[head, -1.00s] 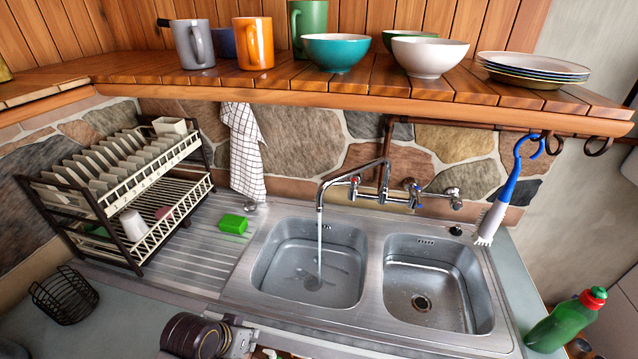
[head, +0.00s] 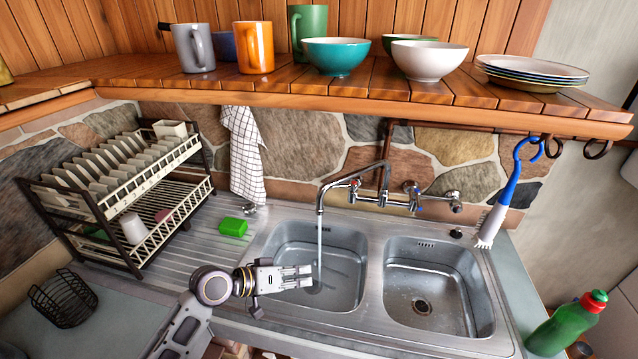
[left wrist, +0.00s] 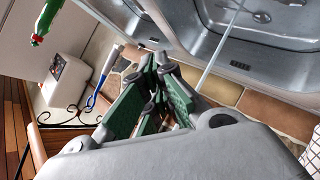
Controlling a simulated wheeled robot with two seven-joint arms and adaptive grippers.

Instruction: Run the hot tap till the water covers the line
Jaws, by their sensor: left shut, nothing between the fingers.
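The mixer tap (head: 372,188) is on the wall rail behind the double sink. Its left handle (head: 353,187) has a red mark and its right handle (head: 415,192) a blue one. A thin water stream (head: 319,240) runs from the spout into the left basin (head: 345,293); it also shows in the left wrist view (left wrist: 211,62). Some water covers the basin floor. I cannot make out a line on the basin wall. My left gripper (head: 308,276) is shut and empty over the front-left of that basin, just left of the stream. Its green-padded fingers (left wrist: 152,85) show in the left wrist view.
The right basin (head: 425,308) looks empty. A green sponge (head: 233,227) lies on the drainboard, beside the dish rack (head: 120,195). A wooden shelf (head: 330,98) with crockery overhangs the tap. A brush (head: 500,205) hangs at right, above a green bottle (head: 567,325).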

